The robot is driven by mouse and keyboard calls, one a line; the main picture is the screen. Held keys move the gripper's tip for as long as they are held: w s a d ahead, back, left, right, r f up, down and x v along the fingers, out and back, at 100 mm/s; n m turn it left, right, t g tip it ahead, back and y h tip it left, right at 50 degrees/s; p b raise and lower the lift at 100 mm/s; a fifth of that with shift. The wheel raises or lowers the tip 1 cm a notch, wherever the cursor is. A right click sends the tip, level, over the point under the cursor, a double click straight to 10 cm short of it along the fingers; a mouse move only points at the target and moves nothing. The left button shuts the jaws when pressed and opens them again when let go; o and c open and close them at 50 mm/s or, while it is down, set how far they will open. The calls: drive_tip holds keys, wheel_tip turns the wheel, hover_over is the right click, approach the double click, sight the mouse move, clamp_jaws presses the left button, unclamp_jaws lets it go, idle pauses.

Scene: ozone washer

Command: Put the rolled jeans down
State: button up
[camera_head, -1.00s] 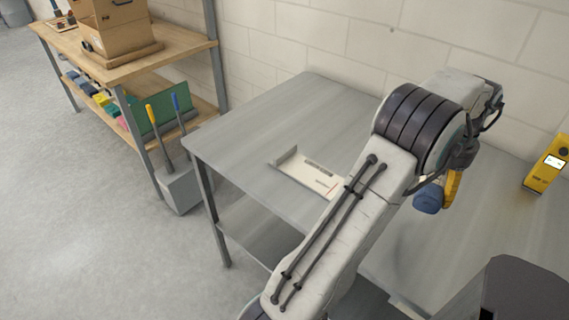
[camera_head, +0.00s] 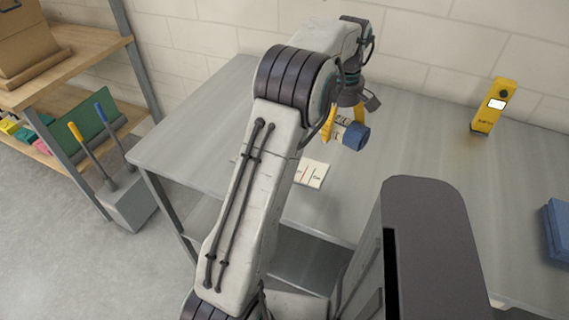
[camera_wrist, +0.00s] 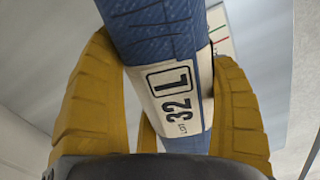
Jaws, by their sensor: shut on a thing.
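The rolled jeans (camera_head: 355,136) are a blue denim roll with a white band. In the wrist view the jeans (camera_wrist: 160,40) lie between the yellow fingers, and the band reads "32 L". My gripper (camera_head: 341,130) is shut on the roll and holds it over the grey metal table (camera_head: 410,140). The gap between the roll and the table top is hard to judge. In the wrist view my gripper (camera_wrist: 170,110) shows its yellow fingers on either side of the roll. A white tray or card with printed marks (camera_head: 312,173) lies on the table, partly hidden behind my arm.
A yellow device with a small screen (camera_head: 492,106) stands on the table near the wall. Folded blue cloth (camera_head: 558,228) lies at the right edge. A wooden shelf (camera_head: 60,75) and a grey bin with tools (camera_head: 128,203) stand left. The table between gripper and device is clear.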

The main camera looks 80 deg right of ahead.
drive_tip(key=shift+n, duration=1.1)
drive_tip(key=shift+w+f+n, duration=0.2)
drive_tip(key=shift+w+n, duration=0.1)
drive_tip(key=shift+w, duration=0.15)
drive_tip(key=w+f, duration=0.2)
drive_tip(key=w, duration=0.1)
drive_tip(key=w+a+f, duration=0.1)
drive_tip(key=w+f, duration=0.1)
drive_tip(key=w, duration=0.2)
drive_tip(key=w+f, duration=0.2)
drive_tip(key=w, duration=0.1)
drive_tip(key=shift+w+a+f, duration=0.25)
drive_tip(key=shift+w+a, duration=0.1)
drive_tip(key=shift+a, duration=0.05)
drive_tip(key=shift+f, duration=2)
drive_tip(key=shift+f, duration=0.2)
drive_tip(key=o, duration=1.2)
drive_tip(key=shift+c, duration=0.2)
drive_tip(key=shift+r, duration=0.1)
wheel_tip(320, 180, up, 12)
